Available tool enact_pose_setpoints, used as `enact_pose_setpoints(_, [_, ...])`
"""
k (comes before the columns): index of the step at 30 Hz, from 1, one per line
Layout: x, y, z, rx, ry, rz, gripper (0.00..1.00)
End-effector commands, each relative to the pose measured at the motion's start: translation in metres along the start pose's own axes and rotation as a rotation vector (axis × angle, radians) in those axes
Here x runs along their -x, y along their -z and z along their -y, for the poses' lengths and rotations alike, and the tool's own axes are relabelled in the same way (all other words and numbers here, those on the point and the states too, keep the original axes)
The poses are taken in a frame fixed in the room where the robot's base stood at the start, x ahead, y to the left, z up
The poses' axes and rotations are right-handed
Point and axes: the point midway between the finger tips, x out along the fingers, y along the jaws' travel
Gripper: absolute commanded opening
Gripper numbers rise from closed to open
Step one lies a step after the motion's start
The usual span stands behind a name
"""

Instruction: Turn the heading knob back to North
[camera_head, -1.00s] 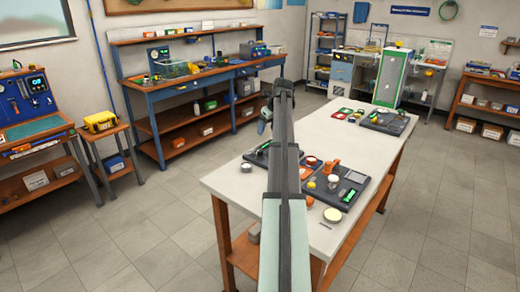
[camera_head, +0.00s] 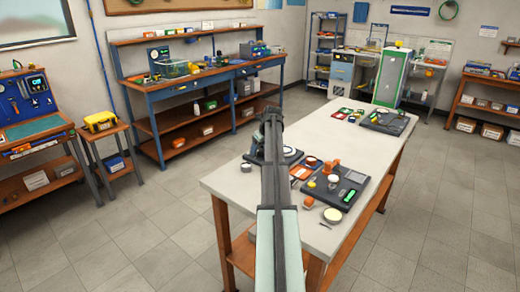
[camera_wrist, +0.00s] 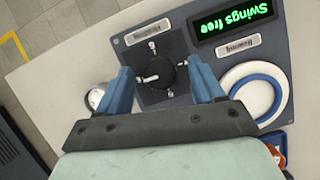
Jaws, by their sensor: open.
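In the wrist view, a round black knob (camera_wrist: 167,75) sits on a dark square plate on a grey panel (camera_wrist: 183,22). A white pointer mark on the knob points to the left of the picture, and small pale marks lie around it. A display (camera_wrist: 236,18) on the panel reads "Swings free" in green, upside down. My gripper (camera_wrist: 160,69) is open, with one blue finger on each side of the knob. Gaps show between fingers and knob; their height above the panel is unclear. In the head view my arm hides the knob.
A white disc with a blue ring (camera_wrist: 258,92) lies right of the right finger, and a small round white-faced item (camera_wrist: 95,97) left of the left finger. In the head view, a second dark panel (camera_head: 345,188) with small parts stands right of my arm on the white table (camera_head: 230,182).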

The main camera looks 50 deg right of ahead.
Motion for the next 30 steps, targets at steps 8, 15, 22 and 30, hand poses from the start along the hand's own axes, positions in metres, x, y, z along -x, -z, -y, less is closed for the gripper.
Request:
enact_pose_setpoints(8, [-0.0024,0.0000,0.0000,0.000,0.000,0.000,0.67])
enact_pose_setpoints(15, [-0.0022,0.0001,0.0000,0.000,0.000,0.000,0.50])
enact_pose_setpoints(22, [-0.0022,0.0002,0.0000,0.000,0.000,0.000,0.28])
enact_pose_setpoints(30, [-0.0022,0.0002,0.0001,0.001,-0.001,0.000,0.11])
